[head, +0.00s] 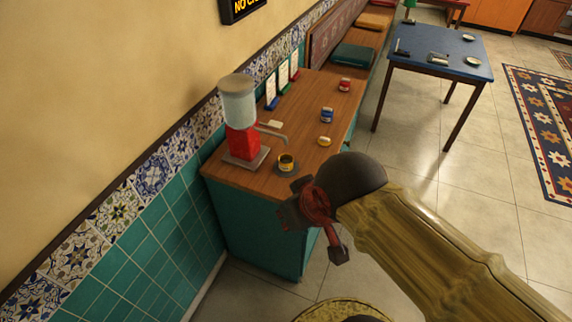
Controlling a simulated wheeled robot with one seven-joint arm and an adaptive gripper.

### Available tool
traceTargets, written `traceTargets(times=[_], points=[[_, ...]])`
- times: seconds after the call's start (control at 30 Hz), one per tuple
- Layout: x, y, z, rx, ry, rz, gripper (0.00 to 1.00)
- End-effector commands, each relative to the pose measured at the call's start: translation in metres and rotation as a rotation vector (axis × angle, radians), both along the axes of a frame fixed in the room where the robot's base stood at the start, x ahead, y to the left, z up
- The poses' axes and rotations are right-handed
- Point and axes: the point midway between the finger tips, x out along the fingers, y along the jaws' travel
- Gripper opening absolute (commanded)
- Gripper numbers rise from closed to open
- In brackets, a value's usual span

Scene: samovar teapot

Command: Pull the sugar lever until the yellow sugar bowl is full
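The sugar dispenser (241,138) stands on the wooden counter against the wall, with a red body and a pale clear jar on top. A thin grey lever (273,133) sticks out from its right side. A yellow bowl (287,163) with a dark inside sits on a dark round base in front of the dispenser; its fill level is too small to tell. My gripper (314,235) is in front of the counter's near right edge, below and right of the bowl and apart from the lever. Its fingers are spread and nothing shows between them.
Small yellow (324,141), blue (327,116) and red (344,85) items stand along the counter's right side. Upright cards on coloured holders (283,80) line the wall. A blue table (425,72) stands at the back right. Tiled floor (430,150) is clear between.

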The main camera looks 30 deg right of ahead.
Motion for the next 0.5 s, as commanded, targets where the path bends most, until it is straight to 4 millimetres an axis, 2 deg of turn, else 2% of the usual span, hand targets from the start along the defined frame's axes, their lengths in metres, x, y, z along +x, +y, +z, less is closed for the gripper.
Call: traceTargets(times=[0.17,0.5], points=[[0.0000,0.0000,0.0000,0.000,0.000,0.000,0.00],[0.0000,0.0000,0.0000,0.000,0.000,0.000,0.00]])
